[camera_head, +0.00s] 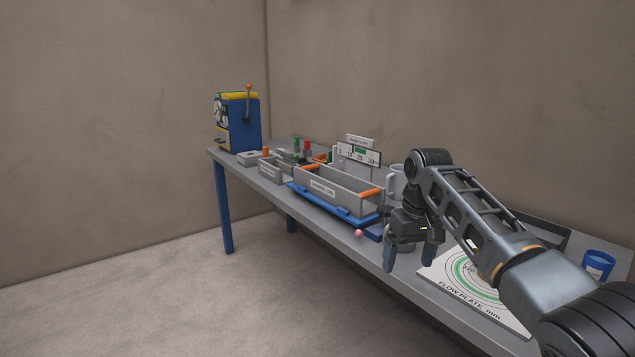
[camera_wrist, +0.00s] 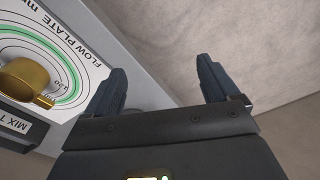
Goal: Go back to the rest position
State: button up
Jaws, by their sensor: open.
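My gripper (camera_head: 407,258) hangs over the front edge of the grey table (camera_head: 345,250), left of the flow plate, with its fingers pointing down. In the wrist view my gripper (camera_wrist: 163,85) has its two fingers wide apart, with nothing between them. The floor and part of the table edge show behind the fingers.
The white flow plate (camera_head: 480,292) with green rings lies at the right; the wrist view shows a brass-coloured piece (camera_wrist: 28,80) on it. A blue cup (camera_head: 597,265) stands behind. A grey tray (camera_head: 335,192) with orange handles, a pink ball (camera_head: 359,233) and a blue machine (camera_head: 240,122) are left.

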jog(key=s+a+f+t+y, duration=0.1)
jog(key=s+a+f, duration=0.2)
jog(key=f, duration=0.4)
jog(key=s+a+f+t+y, duration=0.1)
jog(key=s+a+f, duration=0.25)
jog(key=f, duration=0.35)
jog(key=s+a+f+t+y, duration=0.1)
jog(key=s+a+f, duration=0.25)
jog(key=f, duration=0.35)
jog(key=s+a+f+m+t, duration=0.15)
jog(key=s+f, duration=0.25)
jog(key=s, duration=0.4)
jog(key=s+f+t, duration=0.2)
jog(key=s+f, duration=0.1)
jog(key=s, duration=0.5)
jog(key=s+d+r+m+t, duration=0.2)
jog(key=s+d+t, duration=0.15)
jog(key=s, duration=0.95)
jog(key=s+d+r+t+h, duration=0.1)
jog(key=s+d+r, duration=0.4)
jog(key=s+r, duration=0.6)
jog(key=s+d+r+t+h, duration=0.2)
jog(key=s+d+r, duration=0.3)
jog(key=s+r, duration=0.5)
notch_tip(320, 180, up, 3)
jog(key=shift+s+r+n+t+h, duration=0.1)
jog(key=shift+s+n+t+h, duration=0.3)
jog(key=shift+t, duration=0.3)
